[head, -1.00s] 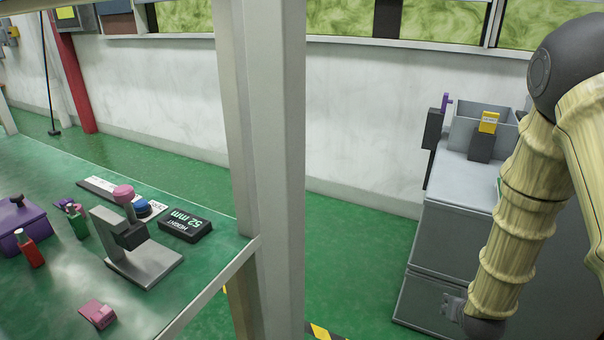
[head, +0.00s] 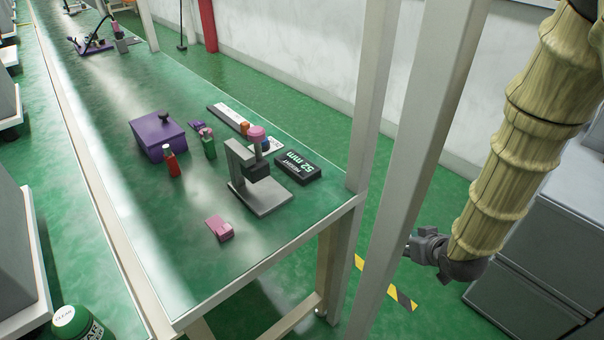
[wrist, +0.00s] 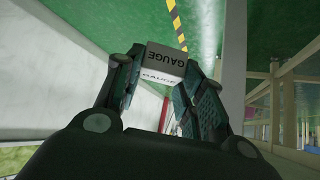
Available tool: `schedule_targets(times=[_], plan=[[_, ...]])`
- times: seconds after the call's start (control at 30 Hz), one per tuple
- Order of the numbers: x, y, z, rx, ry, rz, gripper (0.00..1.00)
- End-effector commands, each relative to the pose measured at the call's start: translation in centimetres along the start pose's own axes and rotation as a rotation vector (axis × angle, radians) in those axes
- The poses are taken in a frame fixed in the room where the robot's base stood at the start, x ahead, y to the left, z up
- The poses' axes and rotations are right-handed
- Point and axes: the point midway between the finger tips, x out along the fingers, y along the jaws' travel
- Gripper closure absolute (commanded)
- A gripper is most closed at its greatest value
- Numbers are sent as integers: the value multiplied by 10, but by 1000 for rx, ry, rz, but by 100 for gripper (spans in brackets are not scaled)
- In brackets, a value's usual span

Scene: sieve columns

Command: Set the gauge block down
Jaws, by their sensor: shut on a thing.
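In the wrist view the gauge block (wrist: 165,58) is a grey and white block marked GAUGE. My gripper (wrist: 164,72) is shut on it, with one finger on each side. In the head view my wrist end shows beside the pale post, clear of the table; the fingers and block cannot be made out there. The green-topped table (head: 130,220) stands to the left of my arm. On it is a grey stand (head: 262,190) with a pink knob, beside a black plate (head: 298,167) reading HEIGHT 52 mm.
A purple box (head: 157,137), a red bottle (head: 170,162), a green bottle (head: 208,147) and a pink item (head: 219,228) are on the table. Pale posts (head: 415,150) stand between the table and my arm. A grey cabinet (head: 545,240) is at right.

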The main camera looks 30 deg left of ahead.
Motion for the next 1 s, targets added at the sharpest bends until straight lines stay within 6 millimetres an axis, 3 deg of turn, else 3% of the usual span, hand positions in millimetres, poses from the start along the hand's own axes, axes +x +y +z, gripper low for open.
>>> schedule_targets(times=[0.03,0.1,0.33,0.8,1.0], plan=[[-18,-19,-20,-53,3,-52,90],[-34,-46,-36,-131,5,-130,90],[-89,-114,-79,-357,6,-360,90],[-150,-170,-118,-582,3,-583,90],[-166,-186,-125,-641,1,-640,90]])
